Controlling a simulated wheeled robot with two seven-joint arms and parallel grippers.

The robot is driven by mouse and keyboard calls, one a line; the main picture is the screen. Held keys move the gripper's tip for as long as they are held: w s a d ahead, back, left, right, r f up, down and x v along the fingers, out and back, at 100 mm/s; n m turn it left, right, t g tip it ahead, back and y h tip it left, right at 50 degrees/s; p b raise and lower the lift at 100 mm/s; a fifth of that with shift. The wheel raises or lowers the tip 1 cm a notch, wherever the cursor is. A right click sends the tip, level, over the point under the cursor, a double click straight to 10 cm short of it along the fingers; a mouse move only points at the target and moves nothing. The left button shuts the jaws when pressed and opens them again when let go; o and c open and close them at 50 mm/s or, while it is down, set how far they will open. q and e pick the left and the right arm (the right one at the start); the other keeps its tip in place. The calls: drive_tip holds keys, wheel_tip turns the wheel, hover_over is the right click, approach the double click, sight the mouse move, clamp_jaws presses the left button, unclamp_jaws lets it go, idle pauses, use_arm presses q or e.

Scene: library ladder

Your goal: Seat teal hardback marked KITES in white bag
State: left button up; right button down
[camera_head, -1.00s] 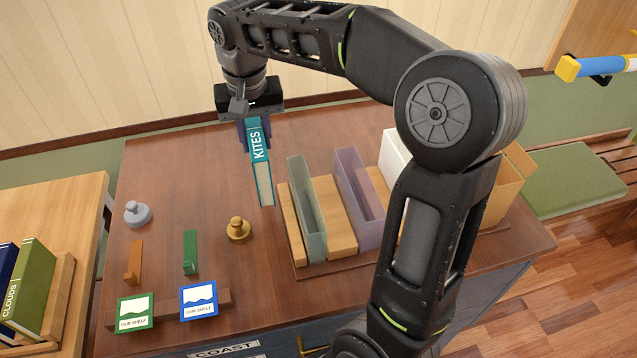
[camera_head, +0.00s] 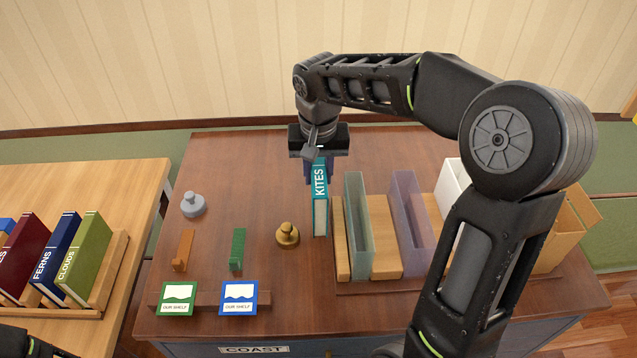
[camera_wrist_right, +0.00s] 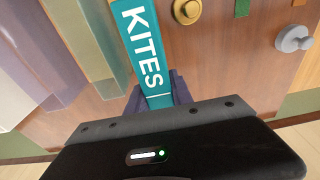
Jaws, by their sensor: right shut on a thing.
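The teal hardback marked KITES (camera_head: 320,200) hangs upright below my right gripper (camera_head: 318,168), which is shut on its top end. It is over the table, just left of the tray with the bags. In the right wrist view the book (camera_wrist_right: 143,50) shows its spine label between the fingers (camera_wrist_right: 160,92). The white bag (camera_head: 450,188) stands in the right part of the tray, mostly hidden behind my right arm. The fingers of my left gripper are not shown; only a dark part of my own shows at the bottom left.
A pale green bag (camera_head: 359,230) and a lilac bag (camera_head: 410,225) stand between wooden blocks in the tray. A tan bag (camera_head: 568,235) is at the right. A brass knob (camera_head: 287,236), a grey knob (camera_head: 193,205) and two sign cards stand left. A rack (camera_head: 110,275) holds several books.

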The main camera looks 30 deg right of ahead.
wheel_tip(320, 180, down, 3)
drive_tip(key=shift+f, duration=0.1)
drive_tip(key=shift+f, duration=0.1)
drive_tip(key=shift+f, duration=0.2)
drive_tip(key=c, duration=1.1)
unclamp_jaws()
drive_tip(key=shift+r, duration=0.1)
drive_tip(key=shift+r, duration=0.15)
drive_tip(key=r, duration=0.4)
drive_tip(key=s+r, duration=0.1)
drive_tip(key=r, duration=0.7)
drive_tip(key=shift+s+a+b, duration=0.15)
drive_tip(key=shift+a+b, duration=0.15)
drive_tip(key=shift+a, duration=0.05)
